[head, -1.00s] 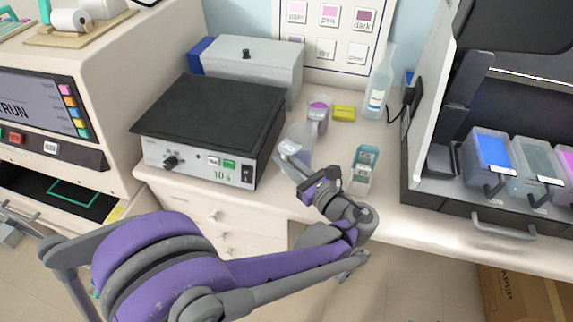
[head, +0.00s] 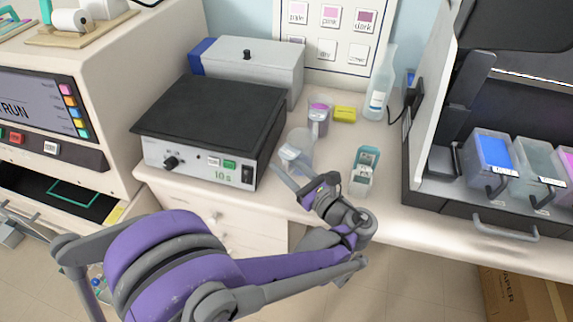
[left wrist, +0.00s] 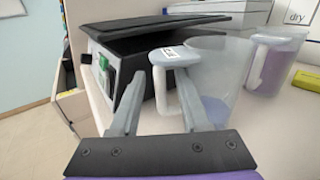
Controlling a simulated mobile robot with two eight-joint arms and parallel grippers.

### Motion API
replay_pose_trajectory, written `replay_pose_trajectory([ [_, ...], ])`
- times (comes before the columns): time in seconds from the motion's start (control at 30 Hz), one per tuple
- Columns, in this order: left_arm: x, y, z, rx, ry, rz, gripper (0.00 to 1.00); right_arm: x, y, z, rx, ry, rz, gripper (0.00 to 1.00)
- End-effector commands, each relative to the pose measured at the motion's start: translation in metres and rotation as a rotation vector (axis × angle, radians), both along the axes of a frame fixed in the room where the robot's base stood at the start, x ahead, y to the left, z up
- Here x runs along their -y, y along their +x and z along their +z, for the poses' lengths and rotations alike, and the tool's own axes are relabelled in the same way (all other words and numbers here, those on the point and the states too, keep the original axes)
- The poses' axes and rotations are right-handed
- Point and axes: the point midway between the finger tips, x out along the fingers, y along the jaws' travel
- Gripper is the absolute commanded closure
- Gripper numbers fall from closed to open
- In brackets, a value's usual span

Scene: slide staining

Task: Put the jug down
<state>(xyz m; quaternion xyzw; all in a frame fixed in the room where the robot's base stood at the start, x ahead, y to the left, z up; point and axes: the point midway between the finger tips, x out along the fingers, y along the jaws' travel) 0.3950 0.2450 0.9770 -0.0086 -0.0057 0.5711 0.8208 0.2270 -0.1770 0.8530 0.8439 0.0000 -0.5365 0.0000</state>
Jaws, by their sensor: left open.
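A clear jug (head: 299,148) with a pale grey labelled handle stands upright on the bench, right of the black-topped box. It also shows in the left wrist view (left wrist: 218,72), with a little bluish liquid at its bottom. My left gripper (head: 291,176) is just in front of the jug. In the left wrist view the left gripper (left wrist: 158,100) is open, with the jug's handle (left wrist: 160,88) between or just beyond its fingertips. I cannot tell whether a finger touches it. My right gripper is not in view.
A second jug (head: 318,120) with purple liquid stands behind. A yellow block (head: 344,114), a bottle (head: 377,95) and a small teal-and-white container (head: 364,172) are to the right. The black-topped box (head: 210,115) is close on the left. A rack with coloured tubs stands far right.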

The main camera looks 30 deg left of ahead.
Motion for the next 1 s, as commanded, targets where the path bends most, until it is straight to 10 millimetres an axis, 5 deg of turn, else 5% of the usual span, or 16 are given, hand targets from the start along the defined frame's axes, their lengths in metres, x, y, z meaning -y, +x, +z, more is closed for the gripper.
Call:
replay_pose_trajectory([
  [0.17,0.015,-0.004,0.003,0.0,-0.001,-0.005,0.54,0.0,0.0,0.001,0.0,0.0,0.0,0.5],
  [0.6,0.098,-0.035,0.003,0.0,-0.001,-0.004,0.54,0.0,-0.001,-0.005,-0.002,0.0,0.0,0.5],
  [1.0,0.113,-0.042,0.003,0.0,0.0,0.001,0.54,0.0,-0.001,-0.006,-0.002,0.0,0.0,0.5],
])
